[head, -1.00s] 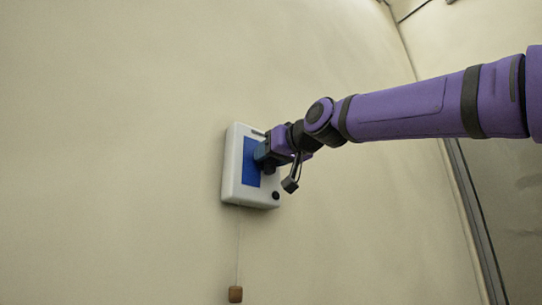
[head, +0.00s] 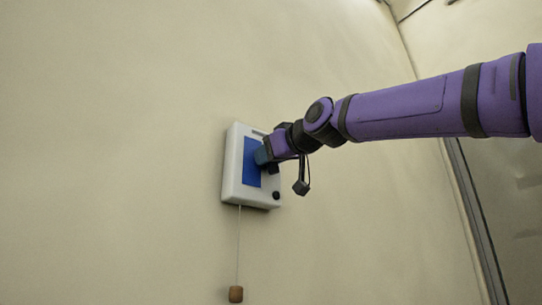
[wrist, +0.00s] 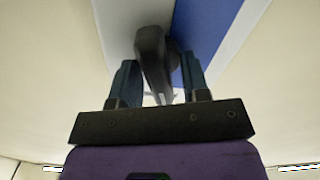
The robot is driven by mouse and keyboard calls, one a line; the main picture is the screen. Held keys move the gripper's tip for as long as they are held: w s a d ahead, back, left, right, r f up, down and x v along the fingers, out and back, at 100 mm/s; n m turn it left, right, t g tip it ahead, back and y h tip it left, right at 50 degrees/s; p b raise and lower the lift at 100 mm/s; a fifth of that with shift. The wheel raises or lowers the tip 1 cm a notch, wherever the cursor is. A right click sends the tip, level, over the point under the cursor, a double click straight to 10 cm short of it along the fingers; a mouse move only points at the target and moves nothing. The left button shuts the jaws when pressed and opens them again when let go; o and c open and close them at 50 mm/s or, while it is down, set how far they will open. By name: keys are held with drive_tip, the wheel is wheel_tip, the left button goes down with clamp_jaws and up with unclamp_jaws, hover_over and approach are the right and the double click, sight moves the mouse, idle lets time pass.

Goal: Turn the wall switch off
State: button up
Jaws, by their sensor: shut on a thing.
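The wall switch is a white box (head: 231,185) with a blue panel (head: 251,150), fixed to the wall in the middle of the head view. Its white face and blue panel (wrist: 205,25) also show at the top of the wrist view. A dark lever (wrist: 151,48) stands out from the box between my fingers in the wrist view. My gripper (head: 262,155) is at the right side of the blue panel. Its two blue-grey fingers, seen in the wrist view (wrist: 159,70), are shut on the lever. In the head view my gripper hides the lever.
A small dark knob (head: 276,195) sits at the box's lower right corner. A thin cord hangs below the box with a brown weight (head: 236,294) at its end. The wall (head: 110,150) left of the box is bare.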

drive_tip(key=n, duration=0.7)
drive_tip(key=shift+s+a+f, duration=0.1)
drive_tip(key=shift+a+f, duration=0.05)
drive_tip(key=shift+a, duration=0.05)
drive_tip(key=n, duration=0.4)
drive_tip(key=shift+f, duration=0.15)
drive_tip(key=shift+f+n, duration=0.1)
drive_tip(key=shift+n, duration=1.5)
drive_tip(key=o, duration=0.5)
drive_tip(key=v, duration=1)
drive_tip(key=shift+s+d, duration=0.25)
drive_tip(key=shift+s, duration=0.1)
